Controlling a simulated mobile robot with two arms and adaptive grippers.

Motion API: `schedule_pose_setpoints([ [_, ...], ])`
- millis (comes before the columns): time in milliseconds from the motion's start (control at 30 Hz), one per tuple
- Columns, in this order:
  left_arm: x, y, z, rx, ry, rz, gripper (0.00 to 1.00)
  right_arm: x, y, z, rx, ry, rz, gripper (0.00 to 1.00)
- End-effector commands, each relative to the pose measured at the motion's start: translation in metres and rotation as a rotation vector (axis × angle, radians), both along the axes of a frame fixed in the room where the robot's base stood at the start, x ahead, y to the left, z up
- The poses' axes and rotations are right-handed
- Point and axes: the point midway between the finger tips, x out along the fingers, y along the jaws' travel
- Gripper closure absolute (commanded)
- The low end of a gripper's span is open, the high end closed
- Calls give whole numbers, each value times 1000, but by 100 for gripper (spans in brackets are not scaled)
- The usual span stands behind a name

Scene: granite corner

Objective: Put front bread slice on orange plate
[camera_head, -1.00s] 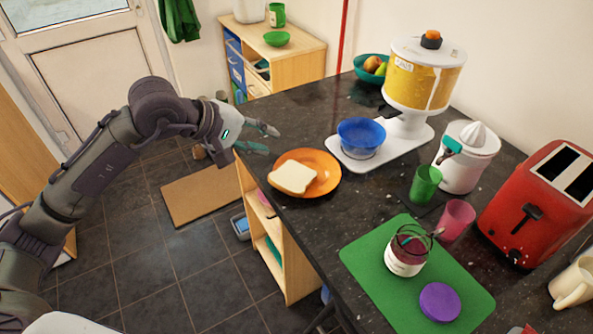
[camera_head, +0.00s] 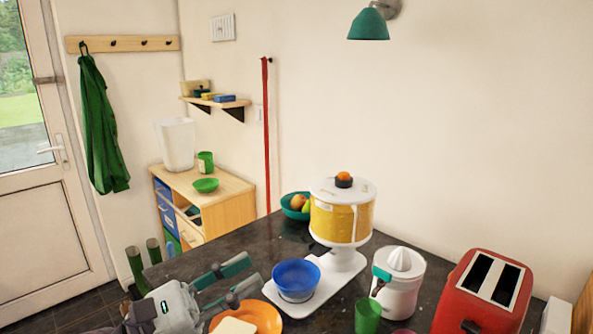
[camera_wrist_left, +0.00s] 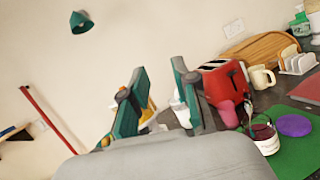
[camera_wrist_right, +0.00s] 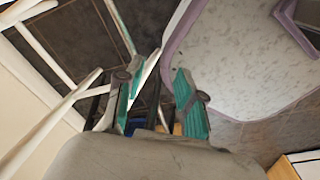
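A white bread slice (camera_head: 232,327) lies on the orange plate (camera_head: 265,316) at the bottom of the head view. The frame edge cuts both off. My left gripper (camera_head: 252,274) is open and empty, just above and left of the plate. In the left wrist view its fingers (camera_wrist_left: 160,76) are spread, with the juicer partly behind them. My right gripper (camera_wrist_right: 156,76) is open and empty in the right wrist view, and is outside the head view.
A blue bowl (camera_head: 296,277) stands on the white base of a yellow dispenser (camera_head: 340,218). A juicer (camera_head: 397,283), green cup (camera_head: 368,317) and red toaster (camera_head: 485,300) stand to the right on the dark counter. White-framed chair legs (camera_wrist_right: 66,103) are near my right gripper.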

Motion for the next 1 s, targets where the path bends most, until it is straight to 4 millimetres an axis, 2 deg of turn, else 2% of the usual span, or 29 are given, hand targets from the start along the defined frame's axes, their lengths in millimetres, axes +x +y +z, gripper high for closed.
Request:
schedule_pose_setpoints([
  [33, 2, 9, 7, -200, 122, 10, 71, 0, 0, 0, 0, 0, 0, 62],
  [133, 15, 44, 10, -610, 380, 53, 71, 0, 0, 0, 0, 0, 0, 62],
  [233, 30, 88, -15, -1016, 644, 122, 71, 0, 1, 0, 1, 0, 0, 62],
  [267, 33, 101, -29, -1136, 724, 149, 71, 0, 1, 0, 1, 0, -1, 62],
  [300, 36, 118, -51, -1295, 829, 189, 71, 0, 1, 0, 2, 0, -1, 62],
  [367, 35, 138, -87, -1513, 968, 255, 71, 0, 2, 0, 2, 0, -1, 62],
  [500, 13, 166, -176, -1949, 1235, 439, 71, 0, 3, 0, 3, 0, -1, 62],
  [600, -18, 170, -236, -2221, 1386, 599, 71, 0, 3, 0, 3, 0, -1, 62],
  [700, -56, 167, -284, -2444, 1495, 773, 71, 0, 3, 0, 3, 0, -1, 62],
  [767, -78, 162, -306, -2550, 1543, 874, 71, 0, 3, 0, 3, 0, -1, 62],
  [800, -92, 158, -318, 2536, -1524, -911, 71, 0, 3, 0, 3, 0, -1, 62],
  [1000, -158, 138, -358, 2237, -1298, -990, 71, 0, 2, 0, 3, 1, -1, 62],
])
